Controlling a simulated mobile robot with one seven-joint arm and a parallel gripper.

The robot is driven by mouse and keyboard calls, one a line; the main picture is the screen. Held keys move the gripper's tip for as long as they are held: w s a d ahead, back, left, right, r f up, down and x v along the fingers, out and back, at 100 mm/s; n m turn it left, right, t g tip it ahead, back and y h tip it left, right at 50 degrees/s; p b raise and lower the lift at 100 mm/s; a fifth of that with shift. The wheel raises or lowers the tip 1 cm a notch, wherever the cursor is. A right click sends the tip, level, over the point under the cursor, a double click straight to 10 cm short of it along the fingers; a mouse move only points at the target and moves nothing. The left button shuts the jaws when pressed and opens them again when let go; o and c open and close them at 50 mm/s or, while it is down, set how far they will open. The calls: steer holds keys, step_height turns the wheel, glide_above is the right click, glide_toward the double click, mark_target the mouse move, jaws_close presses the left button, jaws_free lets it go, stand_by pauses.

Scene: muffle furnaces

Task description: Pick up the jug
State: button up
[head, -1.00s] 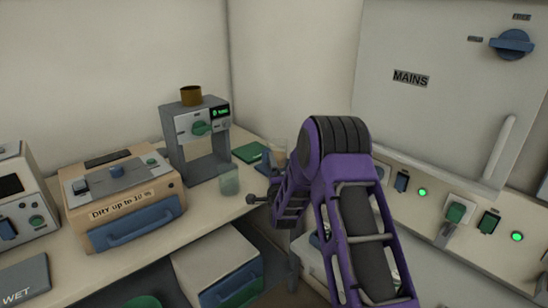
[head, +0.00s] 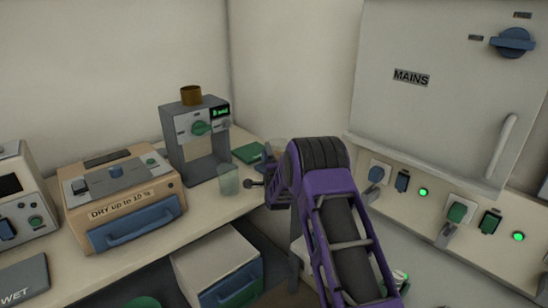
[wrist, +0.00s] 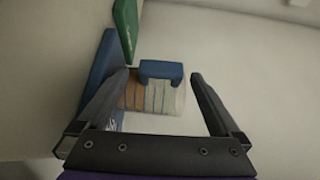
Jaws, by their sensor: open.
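The jug (wrist: 158,95) shows in the wrist view between my fingertips, with a blue handle and brown-and-clear ribbed sides. In the head view only the upper part of the jug (head: 275,146) shows on the bench near the back corner; my arm hides the rest. My gripper (wrist: 160,77) is open, its two dark fingers on either side of the jug in the wrist view. I cannot tell whether either finger touches it. In the head view my arm hides most of the gripper.
A translucent cup (head: 229,181) stands on the bench left of my gripper. Behind it is a grey machine (head: 178,150) with a brown pot on top. A green flat item (head: 248,152) lies near the corner. A tan box (head: 125,195) stands left, and the mains cabinet (head: 440,100) right.

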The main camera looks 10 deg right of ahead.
steer(key=shift+c, duration=0.3)
jaws_close()
stand_by(0.3)
step_height(320, 180, up, 10)
steer(key=p, duration=0.1)
steer(key=c, duration=0.5)
jaws_free()
steer(key=shift+c, duration=0.2)
jaws_close()
